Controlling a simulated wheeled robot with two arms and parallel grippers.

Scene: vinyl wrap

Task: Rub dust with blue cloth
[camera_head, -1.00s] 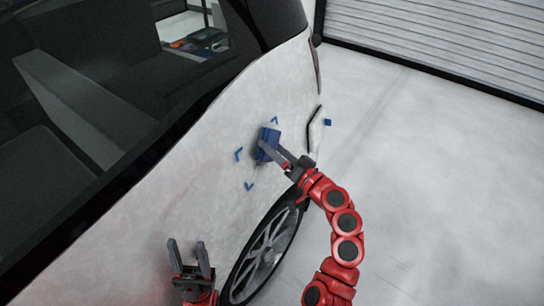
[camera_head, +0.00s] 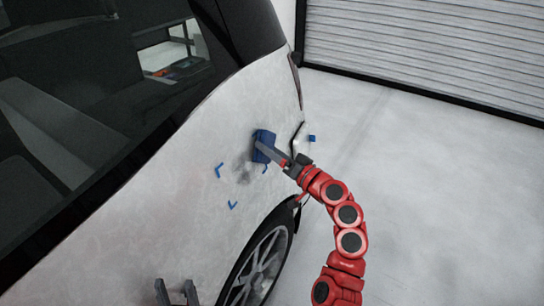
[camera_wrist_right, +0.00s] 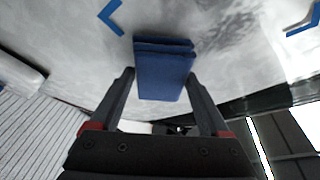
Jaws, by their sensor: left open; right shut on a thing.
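The blue cloth (camera_head: 262,140) is a folded pad lying against the white car panel (camera_head: 190,205). My right gripper (camera_head: 270,151) is shut on it; in the right wrist view the cloth (camera_wrist_right: 163,70) sits between the two fingers. A dark dust smudge (camera_head: 243,174) shows on the panel just below and left of the cloth. Blue corner marks, one at the left (camera_head: 219,171) and one at the bottom (camera_head: 233,205), surround the smudge; the cloth hides the top corner. My left gripper (camera_head: 176,292) is open and empty at the bottom edge of the head view.
The car's rear wheel (camera_head: 258,268) is below the panel, close to my right arm. A dark side window (camera_head: 100,110) lies to the upper left. A small blue piece (camera_head: 312,138) shows near the car's rear edge. The floor (camera_head: 430,190) at right is clear, before a shutter door.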

